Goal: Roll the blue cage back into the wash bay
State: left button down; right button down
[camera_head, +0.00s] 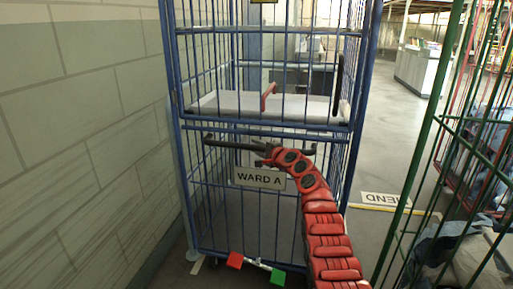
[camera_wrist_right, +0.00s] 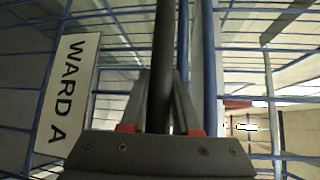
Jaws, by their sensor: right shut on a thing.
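The blue cage (camera_head: 354,150) stands upright straight ahead in the head view, with a pale shelf (camera_head: 318,108) and a "WARD A" plate (camera_head: 260,178) on its front. A dark handle bar (camera_head: 225,144) runs across the front above the plate. My right gripper (camera_head: 267,153) is at this bar. In the right wrist view, my right gripper (camera_wrist_right: 158,90) is shut with the dark bar between its fingers. Low on the cage front are a red pedal (camera_head: 235,260) and a green pedal (camera_head: 277,277). My left gripper is not in view.
A grey block wall (camera_head: 80,130) runs close along the cage's left side. A green cage (camera_head: 418,160) with cloth in it stands near at the right, and a red cage (camera_head: 450,175) behind it. A floor sign ending in "END" (camera_head: 387,199) and a yellow line lie between. Open floor extends behind right.

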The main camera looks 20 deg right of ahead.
jog(key=shift+d+r, duration=0.15)
jog(key=shift+r, duration=0.05)
jog(key=c, duration=1)
grip_release()
jog(key=o, duration=0.3)
jog(key=shift+s+r, duration=0.1)
jog(key=shift+s, duration=0.05)
jog(key=shift+o, duration=0.2)
jog(key=shift+s+p, duration=0.35)
jog(key=shift+s, duration=0.5)
jog(key=s+d+r+p, duration=0.2)
jog(key=s+p, duration=0.1)
jog(key=s, duration=1.2)
jog(key=shift+s, duration=0.15)
